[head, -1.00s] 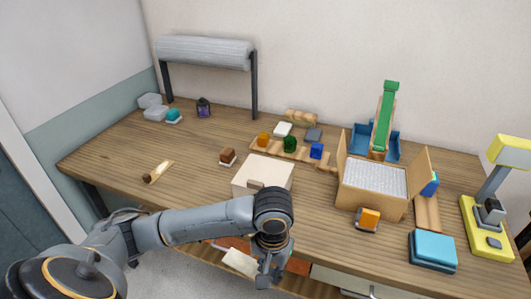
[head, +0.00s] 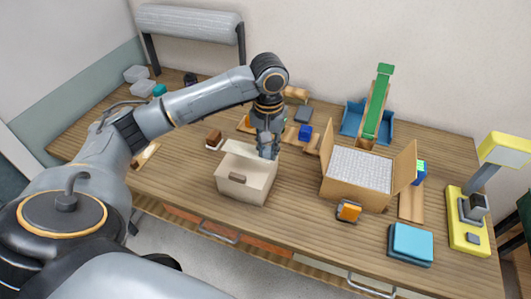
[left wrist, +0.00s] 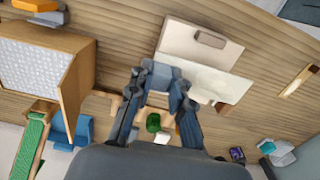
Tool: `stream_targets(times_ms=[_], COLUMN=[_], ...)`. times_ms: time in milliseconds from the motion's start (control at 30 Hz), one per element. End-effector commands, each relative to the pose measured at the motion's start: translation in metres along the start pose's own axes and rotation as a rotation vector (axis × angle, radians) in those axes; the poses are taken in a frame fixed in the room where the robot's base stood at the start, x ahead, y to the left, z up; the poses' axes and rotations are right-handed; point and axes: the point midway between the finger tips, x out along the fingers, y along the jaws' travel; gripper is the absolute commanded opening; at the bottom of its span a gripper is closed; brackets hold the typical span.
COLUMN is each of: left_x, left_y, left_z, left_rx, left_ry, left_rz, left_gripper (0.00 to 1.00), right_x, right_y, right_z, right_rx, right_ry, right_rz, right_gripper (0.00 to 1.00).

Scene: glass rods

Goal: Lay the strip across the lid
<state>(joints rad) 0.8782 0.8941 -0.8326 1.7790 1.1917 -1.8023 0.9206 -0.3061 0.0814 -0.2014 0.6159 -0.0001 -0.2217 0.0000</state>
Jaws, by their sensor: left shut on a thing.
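The cream box (head: 232,189) with a small handle on its front stands on the table. Its pale top, the lid (head: 240,152), faces up. It also shows in the left wrist view as a cream box (left wrist: 185,45). My left gripper (head: 267,152) points down at the right part of the lid, very near or touching it; I cannot tell which. My right gripper is not in view.
An open carton (head: 345,192) with white filling stands to the right, a flap toward the box. A teal pad (head: 411,241) lies at the right front.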

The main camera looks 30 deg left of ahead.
Motion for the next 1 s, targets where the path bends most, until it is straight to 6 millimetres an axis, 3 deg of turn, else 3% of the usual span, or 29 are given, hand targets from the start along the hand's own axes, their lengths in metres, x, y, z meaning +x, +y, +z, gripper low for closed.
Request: stream_targets(times_ms=[233,467,633,1000], left_x=[0.041,0.057,0.081,0.089], left_y=[-0.014,-0.019,-0.019,-0.019], left_z=[-0.03,-0.041,-0.04,-0.04], left_rx=[0.0,0.0,0.002,0.002], left_ry=[-0.003,-0.003,-0.003,-0.001], left_rz=[-0.001,0.0,-0.001,0.0], left_gripper=[0.03,0.03,0.03,0.03], right_x=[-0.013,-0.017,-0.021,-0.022], right_y=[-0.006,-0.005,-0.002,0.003], right_z=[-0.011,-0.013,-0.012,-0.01], right_rx=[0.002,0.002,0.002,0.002], right_ry=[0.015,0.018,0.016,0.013], right_rz=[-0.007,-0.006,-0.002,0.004], right_gripper=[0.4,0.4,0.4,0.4])
